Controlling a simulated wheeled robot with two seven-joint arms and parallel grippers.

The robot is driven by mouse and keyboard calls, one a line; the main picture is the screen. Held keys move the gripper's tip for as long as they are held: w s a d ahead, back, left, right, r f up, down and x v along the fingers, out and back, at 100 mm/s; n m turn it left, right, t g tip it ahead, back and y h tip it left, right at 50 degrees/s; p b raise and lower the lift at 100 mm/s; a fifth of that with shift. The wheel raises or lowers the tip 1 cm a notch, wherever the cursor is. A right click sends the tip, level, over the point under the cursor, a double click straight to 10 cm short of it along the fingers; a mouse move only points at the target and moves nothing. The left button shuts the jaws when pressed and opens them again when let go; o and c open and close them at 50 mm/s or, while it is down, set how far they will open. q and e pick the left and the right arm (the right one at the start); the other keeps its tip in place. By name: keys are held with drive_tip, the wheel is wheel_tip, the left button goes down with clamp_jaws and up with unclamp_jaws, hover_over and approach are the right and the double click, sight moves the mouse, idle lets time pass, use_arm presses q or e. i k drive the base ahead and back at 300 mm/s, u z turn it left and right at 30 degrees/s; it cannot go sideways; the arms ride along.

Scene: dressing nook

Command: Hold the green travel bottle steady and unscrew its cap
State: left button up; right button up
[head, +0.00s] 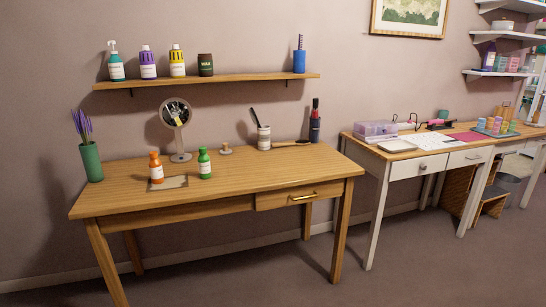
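The green travel bottle (205,165) stands upright on the wooden table, left of its middle. It has a pale label, and its green cap (203,151) sits on top. An orange bottle (156,168) stands to its left on a small flat mat (180,183). The green bottle is at or just beyond the mat's right edge; I cannot tell exactly which. Neither of my grippers shows in the head view.
The wooden table (250,181) also holds a round mirror (175,113), a green vase (91,161), a small wooden knob-like item (225,150), a cup with a brush (263,137) and a dark red-topped bottle (315,125). A shelf (215,80) hangs above. The front right tabletop is clear.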

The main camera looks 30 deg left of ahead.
sight(204, 164)
drive_tip(key=z, duration=0.05)
drive_tip(key=i, duration=1.25)
drive_tip(key=u, duration=1.3)
drive_tip(key=i, duration=0.9)
drive_tip(key=u, duration=0.9)
